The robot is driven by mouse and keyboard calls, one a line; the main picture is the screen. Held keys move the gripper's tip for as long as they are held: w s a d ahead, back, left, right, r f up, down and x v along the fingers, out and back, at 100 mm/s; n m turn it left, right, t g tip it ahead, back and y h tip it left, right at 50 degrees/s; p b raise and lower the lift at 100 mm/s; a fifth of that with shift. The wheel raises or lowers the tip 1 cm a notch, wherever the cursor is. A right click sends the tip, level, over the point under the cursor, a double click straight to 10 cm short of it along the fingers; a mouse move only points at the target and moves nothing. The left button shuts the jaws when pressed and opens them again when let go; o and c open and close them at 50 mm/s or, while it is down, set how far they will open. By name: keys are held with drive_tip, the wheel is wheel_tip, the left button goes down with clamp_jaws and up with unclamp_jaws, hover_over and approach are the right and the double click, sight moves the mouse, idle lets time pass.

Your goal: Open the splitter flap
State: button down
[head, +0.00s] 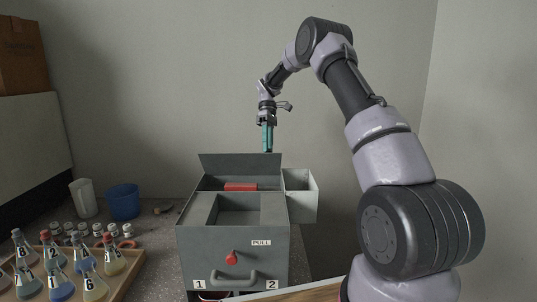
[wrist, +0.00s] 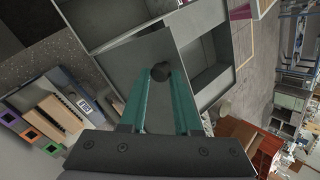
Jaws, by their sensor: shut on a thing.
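The splitter flap appears to be the grey panel (head: 238,165) standing raised at the back of a grey box (head: 235,270) in the head view. It also fills the middle of the wrist view (wrist: 118,60). A dark round knob (wrist: 160,71) stands on this panel. My gripper (head: 267,149) points down at the panel's upper right edge. In the wrist view my gripper's teal fingers (wrist: 161,78) lie on either side of the knob and are shut on it. The fingers hide part of the panel, and the knob is not visible in the head view.
The box has a red block (head: 241,187) inside, a side bin (head: 302,194), a red knob (head: 232,258) and a front handle (head: 233,279). A tray of flasks (head: 122,279), a blue cup (head: 122,202) and a white cup (head: 84,198) stand left.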

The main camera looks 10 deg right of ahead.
drive_tip(key=w+d, duration=0.2)
drive_tip(key=w, duration=0.3)
drive_tip(key=shift+w+f, duration=0.3)
drive_tip(key=shift+w, duration=0.1)
drive_tip(key=shift+d, duration=0.15)
drive_tip(key=c, duration=0.6)
unclamp_jaws()
drive_tip(key=shift+w+f, duration=0.1)
drive_tip(key=shift+w, duration=0.05)
drive_tip(key=shift+c, duration=0.2)
wheel_tip(320, 180, up, 11)
drive_tip(key=shift+a+f, duration=0.2)
drive_tip(key=shift+a, duration=0.1)
